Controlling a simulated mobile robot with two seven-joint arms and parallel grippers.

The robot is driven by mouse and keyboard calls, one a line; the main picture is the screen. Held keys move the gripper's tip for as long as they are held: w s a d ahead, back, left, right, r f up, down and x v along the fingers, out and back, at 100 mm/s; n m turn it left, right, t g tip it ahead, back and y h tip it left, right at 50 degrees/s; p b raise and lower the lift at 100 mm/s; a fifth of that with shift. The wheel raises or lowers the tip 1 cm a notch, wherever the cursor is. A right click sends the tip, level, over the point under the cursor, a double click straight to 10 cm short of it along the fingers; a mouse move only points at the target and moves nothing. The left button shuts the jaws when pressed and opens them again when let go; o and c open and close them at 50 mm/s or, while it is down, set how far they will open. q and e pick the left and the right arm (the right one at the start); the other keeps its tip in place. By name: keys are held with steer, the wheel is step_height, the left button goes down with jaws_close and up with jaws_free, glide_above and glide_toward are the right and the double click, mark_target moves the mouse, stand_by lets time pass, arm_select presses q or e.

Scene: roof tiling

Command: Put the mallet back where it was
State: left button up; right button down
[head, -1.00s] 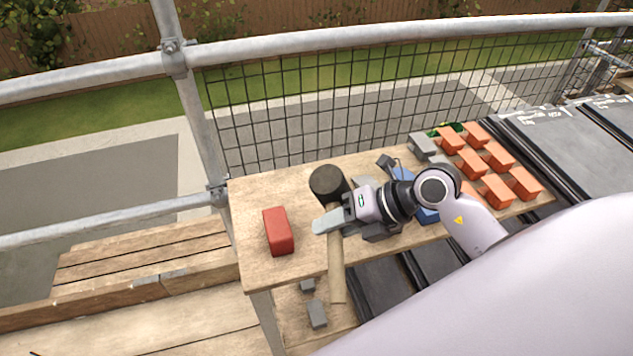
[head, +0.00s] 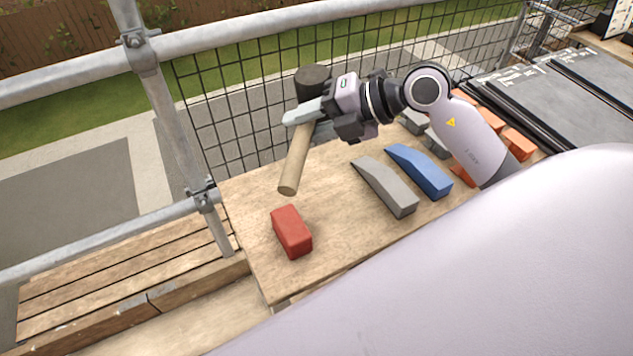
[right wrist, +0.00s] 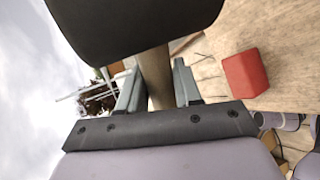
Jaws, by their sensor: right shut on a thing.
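The mallet has a dark round head (head: 312,82) and a pale wooden handle (head: 296,160). My right gripper (head: 303,116) is shut on the handle just below the head. In the head view the mallet appears held above the far part of the wooden board, its handle end pointing toward the front. In the right wrist view the dark head (right wrist: 135,22) fills the top and the handle (right wrist: 157,75) passes between the two fingers (right wrist: 157,88). My left gripper is not in view.
A red block (head: 292,232) lies on the wooden board (head: 340,235). A grey wedge (head: 385,187) and a blue wedge (head: 419,171) lie to its right. Orange pieces (head: 517,143) and grey blocks stand partly behind my arm. A rail and mesh (head: 240,110) border the far side.

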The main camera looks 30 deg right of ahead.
mark_target(305, 93)
steer(key=shift+m+t, duration=0.5)
steer(key=shift+m, duration=0.3)
steer(key=r, duration=0.1)
steer(key=w+r, duration=0.1)
steer(key=r, duration=0.2)
steer(key=shift+w+d+r+b, duration=0.3)
steer(key=shift+d+r, duration=0.05)
steer(key=shift+d, duration=0.05)
steer(key=shift+y, duration=0.3)
step_height(305, 93, down, 18)
steer(key=b, duration=0.2)
steer(key=shift+f+b, duration=0.2)
steer(key=shift+b, duration=0.2)
steer(key=shift+f, duration=0.5)
steer(key=shift+f, duration=0.1)
steer(key=shift+f, duration=0.5)
steer(key=c, duration=0.8)
jaws_free()
